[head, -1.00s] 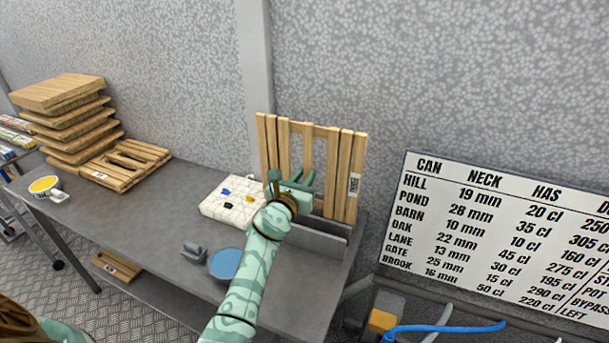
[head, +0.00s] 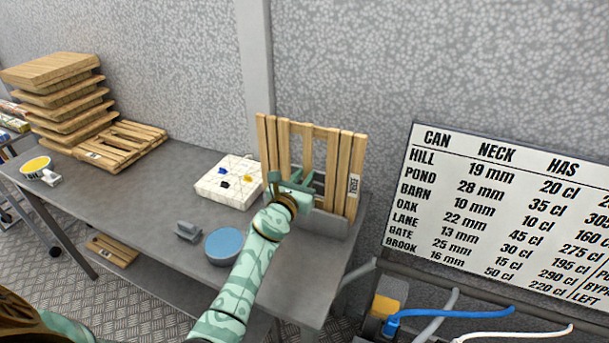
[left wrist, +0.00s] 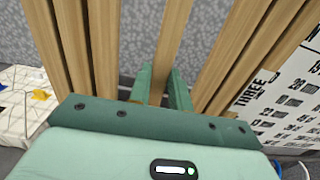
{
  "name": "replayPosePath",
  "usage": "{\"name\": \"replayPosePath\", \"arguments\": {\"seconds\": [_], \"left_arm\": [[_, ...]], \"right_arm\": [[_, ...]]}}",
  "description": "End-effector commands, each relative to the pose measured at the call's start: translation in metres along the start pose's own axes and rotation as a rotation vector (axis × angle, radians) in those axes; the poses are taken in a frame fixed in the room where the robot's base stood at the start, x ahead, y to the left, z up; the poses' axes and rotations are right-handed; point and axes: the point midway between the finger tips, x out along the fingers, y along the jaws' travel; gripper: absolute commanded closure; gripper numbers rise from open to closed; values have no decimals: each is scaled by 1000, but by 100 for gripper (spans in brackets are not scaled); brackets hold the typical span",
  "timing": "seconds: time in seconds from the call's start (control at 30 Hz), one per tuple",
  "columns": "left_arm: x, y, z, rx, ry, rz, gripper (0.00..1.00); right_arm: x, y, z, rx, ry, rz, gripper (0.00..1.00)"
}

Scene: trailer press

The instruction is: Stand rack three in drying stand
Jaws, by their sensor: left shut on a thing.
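Rack three (head: 344,160), a wooden slatted frame with a "THREE" label on its right slat, stands upright at the right end of the bench. My left gripper (head: 298,182) is shut on its middle slat; the left wrist view shows the fingers (left wrist: 161,86) on either side of that slat. The rack's slats (left wrist: 235,45) fill much of that view. The rack's lower end is behind the front wall of the grey drying stand (head: 320,223). Whether it touches the stand's floor is hidden. My right gripper is not in view.
A white block with coloured pieces (head: 213,190) sits left of the stand. A blue round pot (head: 224,246) and a small grey block (head: 188,231) are near the front edge. Stacked wooden racks (head: 55,68) stand at the far left. A lettered board (head: 480,205) is at right.

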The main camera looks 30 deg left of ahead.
Motion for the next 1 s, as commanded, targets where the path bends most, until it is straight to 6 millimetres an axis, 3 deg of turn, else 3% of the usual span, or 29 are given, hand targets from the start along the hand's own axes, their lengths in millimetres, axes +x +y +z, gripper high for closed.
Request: {"name": "replayPosePath", "arguments": {"seconds": [0.43,0.97,1.0], "left_arm": [[0,0,-36,1,-2,1,100],[0,0,-43,0,-3,1,100],[0,0,-43,0,-3,1,78]], "right_arm": [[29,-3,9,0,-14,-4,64],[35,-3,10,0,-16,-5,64],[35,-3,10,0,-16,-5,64]]}}
